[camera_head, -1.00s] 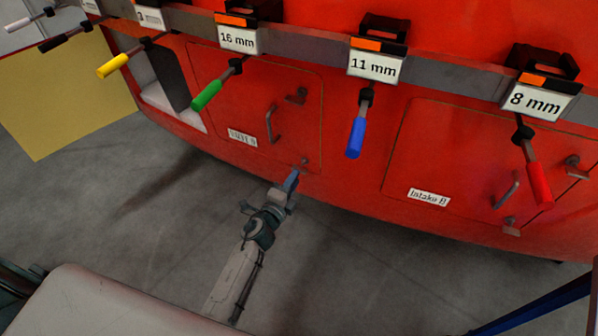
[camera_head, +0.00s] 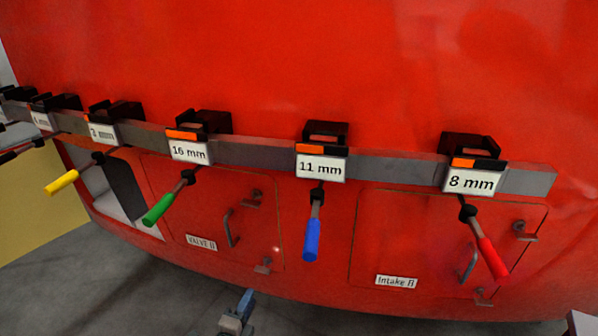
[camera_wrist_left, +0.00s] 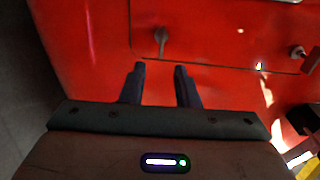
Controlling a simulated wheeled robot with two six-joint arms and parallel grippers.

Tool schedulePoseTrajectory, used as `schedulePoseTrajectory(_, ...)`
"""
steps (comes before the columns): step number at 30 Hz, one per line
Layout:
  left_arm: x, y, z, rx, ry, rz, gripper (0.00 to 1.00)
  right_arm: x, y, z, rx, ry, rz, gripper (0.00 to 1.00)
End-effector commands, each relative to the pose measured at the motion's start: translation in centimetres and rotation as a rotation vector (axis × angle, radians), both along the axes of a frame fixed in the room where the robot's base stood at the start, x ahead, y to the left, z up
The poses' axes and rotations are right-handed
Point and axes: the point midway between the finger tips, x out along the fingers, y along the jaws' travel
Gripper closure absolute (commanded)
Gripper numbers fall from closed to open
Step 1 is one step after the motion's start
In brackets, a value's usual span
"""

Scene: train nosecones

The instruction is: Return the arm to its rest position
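My left gripper (camera_head: 239,308) is at the bottom of the head view, low in front of the red nosecone (camera_head: 300,70), below the VALVE II hatch (camera_head: 178,201). In the left wrist view its two dark fingers (camera_wrist_left: 160,80) are parted with nothing between them. Beyond them are the red surface, a hatch seam and a small latch (camera_wrist_left: 161,40). Whether the fingers touch the nosecone cannot be told, but they look apart from it. My right gripper is not in view; a pale piece at the lower right corner is unclear.
A grey rail (camera_head: 258,152) crosses the nosecone with labelled black holders. Yellow (camera_head: 62,182), green (camera_head: 158,209), blue (camera_head: 312,240) and red (camera_head: 491,259) handled tools hang from it. The Intake II hatch (camera_head: 430,235) is at right. Grey floor (camera_head: 60,280) is clear at lower left.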

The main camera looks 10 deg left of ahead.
Motion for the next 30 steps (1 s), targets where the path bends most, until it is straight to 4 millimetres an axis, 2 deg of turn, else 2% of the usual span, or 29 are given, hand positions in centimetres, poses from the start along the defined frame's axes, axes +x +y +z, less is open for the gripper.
schedulePoseTrajectory(2,-0.3,0.4,-1.3,-0.029,0.032,0.014,0.72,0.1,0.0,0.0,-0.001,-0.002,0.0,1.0)
schedulePoseTrajectory(5,-1.4,1.5,-5.3,-0.131,0.131,0.067,0.72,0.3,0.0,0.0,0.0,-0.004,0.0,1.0)
schedulePoseTrajectory(8,-3.7,3.3,-11.4,-0.286,0.284,0.164,0.72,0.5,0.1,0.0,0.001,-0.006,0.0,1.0)
schedulePoseTrajectory(9,-5.1,4.1,-14.1,-0.354,0.352,0.213,0.72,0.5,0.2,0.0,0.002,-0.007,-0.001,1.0)
schedulePoseTrajectory(11,-7.3,5.1,-18.0,-0.453,0.451,0.292,0.72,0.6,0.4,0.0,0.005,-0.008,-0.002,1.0)
schedulePoseTrajectory(12,-9.0,5.8,-20.5,-0.514,0.515,0.346,0.72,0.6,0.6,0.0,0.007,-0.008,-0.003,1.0)
schedulePoseTrajectory(15,-13.9,7.3,-26.4,-0.656,0.669,0.493,0.72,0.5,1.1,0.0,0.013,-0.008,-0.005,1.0)
schedulePoseTrajectory(17,-17.2,8.0,-29.6,-0.734,0.756,0.588,0.72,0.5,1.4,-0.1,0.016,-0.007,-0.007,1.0)
schedulePoseTrajectory(18,-19.5,8.5,-31.6,-0.785,0.812,0.656,0.72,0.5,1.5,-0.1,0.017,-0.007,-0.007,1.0)
schedulePoseTrajectory(20,-23.2,9.0,-34.3,-0.855,0.893,0.758,0.72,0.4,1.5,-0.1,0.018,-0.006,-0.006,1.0)
schedulePoseTrajectory(21,-25.6,9.4,-36.0,-0.899,0.943,0.827,0.72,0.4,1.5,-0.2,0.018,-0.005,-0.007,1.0)
schedulePoseTrajectory(24,-31.4,10.0,-39.1,-0.99,1.047,0.991,0.72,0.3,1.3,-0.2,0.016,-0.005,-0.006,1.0)
schedulePoseTrajectory(27,-36.0,10.2,-41.0,-1.057,1.121,1.126,0.72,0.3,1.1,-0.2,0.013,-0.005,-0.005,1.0)
schedulePoseTrajectory(30,-39.0,10.2,-42.0,-1.097,1.165,1.214,0.72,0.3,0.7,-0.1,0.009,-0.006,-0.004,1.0)
